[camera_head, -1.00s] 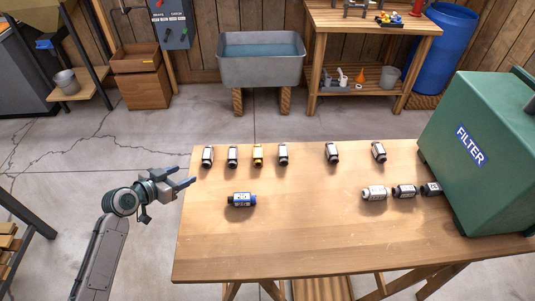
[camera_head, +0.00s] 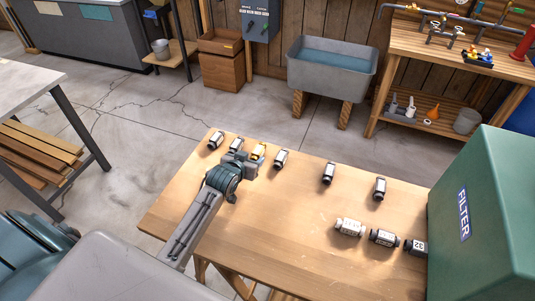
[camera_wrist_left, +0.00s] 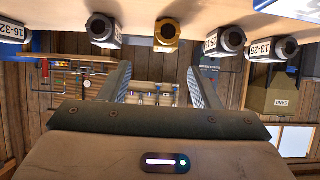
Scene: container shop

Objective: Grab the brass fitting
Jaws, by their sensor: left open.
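The brass fitting (camera_head: 259,150) is the yellow one in the back row on the wooden table, partly covered by my left gripper (camera_head: 246,158) in the head view. In the left wrist view the scene is upside down, and the brass fitting (camera_wrist_left: 168,32) shows its hexagonal end near the top middle. The two fingers of my left gripper (camera_wrist_left: 159,70) are spread apart with nothing between them. Sideways, the fitting lies between the finger lines; it shows beyond the tips. Whether a finger touches it cannot be told. My right gripper is not in view.
Dark-ended fittings stand close by, one on the left (camera_head: 235,145) and one on the right (camera_head: 280,160). Several more lie to the right, beside the green FILTER box (camera_head: 480,215). My left arm covers part of the table's left side. The table's middle front (camera_head: 290,230) is clear.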

